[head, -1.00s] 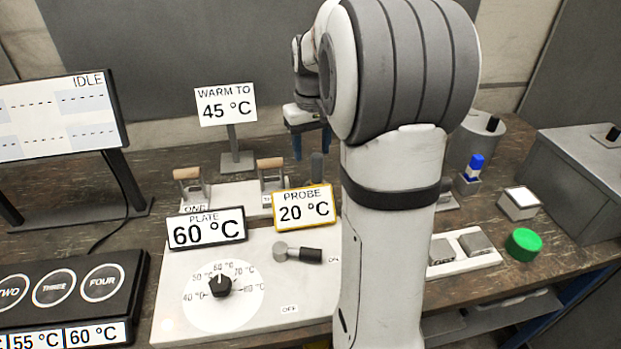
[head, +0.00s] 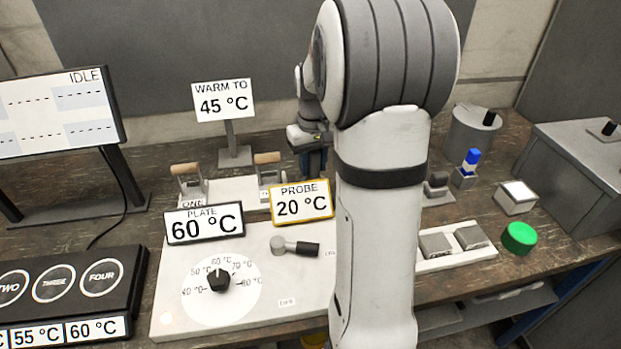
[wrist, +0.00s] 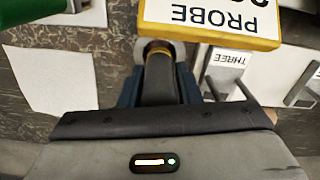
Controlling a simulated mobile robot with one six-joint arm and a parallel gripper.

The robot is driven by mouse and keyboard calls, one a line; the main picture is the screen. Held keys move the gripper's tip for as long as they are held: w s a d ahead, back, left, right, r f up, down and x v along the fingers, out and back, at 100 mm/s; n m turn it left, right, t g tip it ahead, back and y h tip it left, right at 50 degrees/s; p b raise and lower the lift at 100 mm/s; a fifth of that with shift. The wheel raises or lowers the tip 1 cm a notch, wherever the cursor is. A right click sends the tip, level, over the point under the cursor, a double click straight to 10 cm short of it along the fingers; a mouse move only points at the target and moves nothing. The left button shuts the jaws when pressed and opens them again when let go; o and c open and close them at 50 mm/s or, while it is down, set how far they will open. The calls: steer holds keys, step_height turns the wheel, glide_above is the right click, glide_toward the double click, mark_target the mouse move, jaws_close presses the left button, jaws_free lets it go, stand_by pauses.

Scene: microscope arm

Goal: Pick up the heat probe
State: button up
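The heat probe (wrist: 160,78) is a dark grey upright handle with a gold ring near its far end, in the wrist view. Its lower end lies toward a pale round seat, partly hidden behind the handle and the PROBE sign. My gripper (head: 314,160) is down around the handle, behind the PROBE sign in the head view. In the wrist view its blue fingers (wrist: 160,90) lie close against both sides of the handle, with no clear gap. The fingertips are partly hidden. The PROBE sign (head: 302,202) reads 20 °C.
The white plate unit (head: 180,318) with a knob (head: 219,281) and lever (head: 296,246) stands in front. The PLATE sign (head: 204,223) reads 60 °C. Clamps on a white strip (head: 225,188) stand close left. A green button (head: 519,238) and blue-topped item (head: 470,165) are at right.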

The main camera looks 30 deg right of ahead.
steer(key=c, duration=0.5)
steer(key=shift+r, duration=0.1)
steer(key=shift+c, duration=0.2)
